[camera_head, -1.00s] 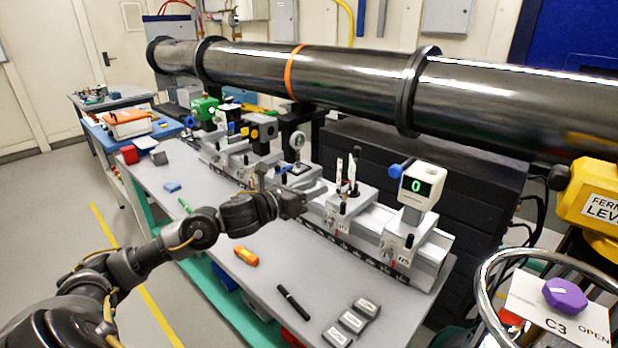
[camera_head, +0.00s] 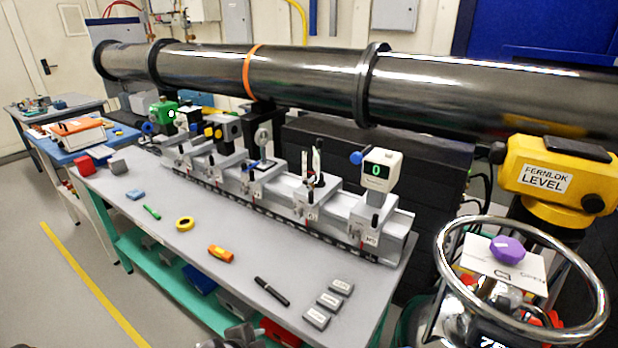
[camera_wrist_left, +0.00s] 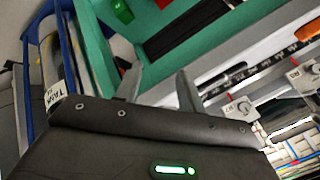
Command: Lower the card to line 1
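I cannot make out for sure which item is the card. A carriage with thin upright pieces (camera_head: 315,170) stands on the optical rail (camera_head: 300,214), with a small dark plate near its foot; line marks are too small to read. Only dark parts of my arm show at the head view's bottom edge. My right gripper is out of view.
A black pipe (camera_head: 310,85) runs above and behind the rail. The grey bench (camera_head: 205,255) bears a tape ring (camera_head: 185,224), an orange tool (camera_head: 221,253), a black marker (camera_head: 272,291) and grey blocks (camera_head: 328,300). A chrome handwheel (camera_head: 447,262) and yellow level (camera_head: 555,175) stand at right.

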